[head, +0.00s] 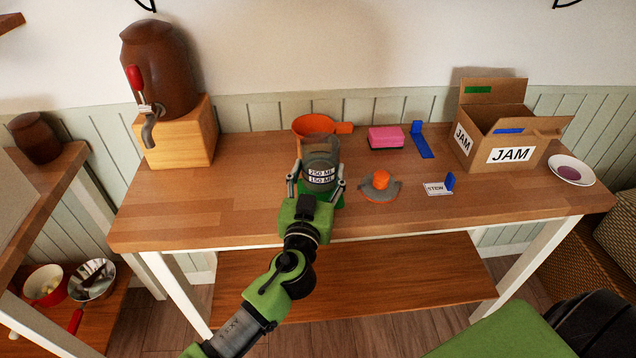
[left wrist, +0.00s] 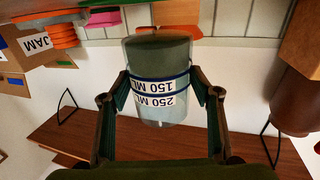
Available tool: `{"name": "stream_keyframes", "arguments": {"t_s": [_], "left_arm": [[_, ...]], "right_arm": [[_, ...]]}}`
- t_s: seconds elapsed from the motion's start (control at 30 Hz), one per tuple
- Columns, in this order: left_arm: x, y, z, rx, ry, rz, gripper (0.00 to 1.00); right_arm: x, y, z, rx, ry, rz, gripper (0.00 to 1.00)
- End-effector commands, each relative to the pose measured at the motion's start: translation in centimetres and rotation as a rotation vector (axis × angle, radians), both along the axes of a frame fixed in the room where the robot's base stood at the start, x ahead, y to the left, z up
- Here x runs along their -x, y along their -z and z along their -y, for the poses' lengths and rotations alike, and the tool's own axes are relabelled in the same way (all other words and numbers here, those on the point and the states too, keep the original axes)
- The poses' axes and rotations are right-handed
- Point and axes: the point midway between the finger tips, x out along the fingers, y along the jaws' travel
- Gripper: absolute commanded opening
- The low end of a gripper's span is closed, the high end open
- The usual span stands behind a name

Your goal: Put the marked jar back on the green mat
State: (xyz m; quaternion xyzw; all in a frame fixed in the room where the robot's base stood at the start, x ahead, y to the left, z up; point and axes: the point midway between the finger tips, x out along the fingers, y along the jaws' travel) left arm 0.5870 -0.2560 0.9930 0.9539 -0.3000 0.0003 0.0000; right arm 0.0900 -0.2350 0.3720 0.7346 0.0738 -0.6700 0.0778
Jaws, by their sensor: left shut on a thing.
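The marked jar (head: 320,155) is clear grey glass with white 250 ML and 150 ML labels. In the left wrist view, which is upside down, the jar (left wrist: 158,75) shows blue bands and dark contents at its base. My left gripper (head: 318,188) is shut on the jar, one finger on each side, and holds it upright at the table's front middle. A green patch, seemingly the green mat (head: 338,200), shows just below the jar, mostly hidden by the jar and gripper. I cannot tell whether the jar touches it. My right gripper is not in view.
An orange funnel (head: 312,124) is close behind the jar. A grey object with an orange knob (head: 380,185) sits close right. Farther right are a pink sponge (head: 385,137), a label card (head: 437,188), a JAM box (head: 512,154) and a plate (head: 571,169). The table's left front (head: 200,210) is clear.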

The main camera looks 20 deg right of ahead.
Motion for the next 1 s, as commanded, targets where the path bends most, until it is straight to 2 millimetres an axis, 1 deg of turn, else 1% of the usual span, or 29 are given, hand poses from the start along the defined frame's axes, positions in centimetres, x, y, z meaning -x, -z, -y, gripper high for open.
{"name": "stream_keyframes", "arguments": {"t_s": [0.03, 0.2, 0.3, 0.6, 0.77, 0.8, 0.83, 1.0], "left_arm": [[-0.3, 0.3, 0.2, -0.001, 0.002, 0.003, 0.18], [-0.2, 2.2, 0.1, -0.004, 0.001, 0.004, 0.18], [-0.3, 2.8, 0.1, -0.001, 0.0, 0.004, 0.18], [-0.2, 3.0, 0.1, 0.002, 0.0, 0.003, 0.18], [-0.2, 3.4, 0.1, 0.003, 0.0, 0.002, 0.18], [-0.2, 3.5, 0.0, -0.001, -0.001, -0.002, 0.68], [-0.2, 3.5, 0.0, -0.001, -0.001, -0.002, 0.74], [-0.2, 3.5, 0.0, -0.001, -0.001, -0.002, 0.74]], "right_arm": [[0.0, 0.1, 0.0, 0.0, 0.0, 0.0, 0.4], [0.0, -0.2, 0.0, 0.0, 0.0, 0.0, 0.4], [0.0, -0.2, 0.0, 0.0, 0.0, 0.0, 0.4], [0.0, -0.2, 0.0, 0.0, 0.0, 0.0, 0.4], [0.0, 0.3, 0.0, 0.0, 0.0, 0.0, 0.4], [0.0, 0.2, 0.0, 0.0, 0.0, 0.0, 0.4], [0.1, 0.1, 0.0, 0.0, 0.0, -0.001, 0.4], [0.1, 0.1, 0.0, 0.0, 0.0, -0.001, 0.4]]}}
